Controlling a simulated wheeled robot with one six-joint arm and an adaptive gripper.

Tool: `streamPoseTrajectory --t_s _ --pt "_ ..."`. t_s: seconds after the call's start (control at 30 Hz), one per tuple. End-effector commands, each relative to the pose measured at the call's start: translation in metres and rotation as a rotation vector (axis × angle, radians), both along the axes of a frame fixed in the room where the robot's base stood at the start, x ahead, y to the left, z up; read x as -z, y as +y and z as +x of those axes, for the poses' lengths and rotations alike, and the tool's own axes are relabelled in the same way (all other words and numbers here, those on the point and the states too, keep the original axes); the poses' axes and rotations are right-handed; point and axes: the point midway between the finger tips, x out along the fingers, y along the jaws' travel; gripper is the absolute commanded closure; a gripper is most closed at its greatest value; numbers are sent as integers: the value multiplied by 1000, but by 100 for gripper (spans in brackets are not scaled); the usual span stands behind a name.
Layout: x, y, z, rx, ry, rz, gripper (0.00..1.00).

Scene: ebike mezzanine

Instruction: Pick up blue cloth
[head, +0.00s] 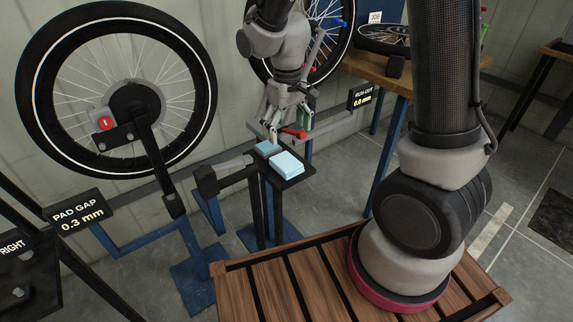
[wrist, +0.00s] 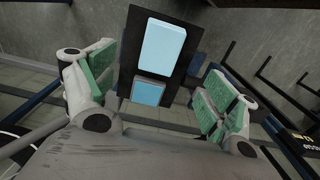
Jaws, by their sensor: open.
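Two blue folded pieces lie flat on a small black stand top (head: 298,178). One is a larger, pale blue piece (head: 287,164), nearer the head camera. The other is a smaller, darker blue piece (head: 267,148), partly behind it; I cannot tell for certain which is the blue cloth. In the wrist view the larger piece (wrist: 163,48) is farther off and the smaller piece (wrist: 148,93) lies between my green-padded fingers. My gripper (head: 283,132) is open and empty, pointing down above the stand near the smaller piece. Contact is not visible.
A spoked wheel (head: 180,68) stands at left with a pad-gap display (head: 80,214). A grey bar with a black end block (head: 206,180) sits left of the stand. A run-out display (head: 362,96) is at right. A wooden slatted surface (head: 290,290) is in front.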

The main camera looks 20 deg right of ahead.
Motion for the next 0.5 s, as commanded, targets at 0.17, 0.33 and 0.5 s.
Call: streamPoseTrajectory --t_s 0.17,0.33,0.5 --pt "3 2 -2 -6 8 -4 0" --pt "14 4 -7 229 20 -11 0" --pt "20 5 -8 747 13 -15 0"
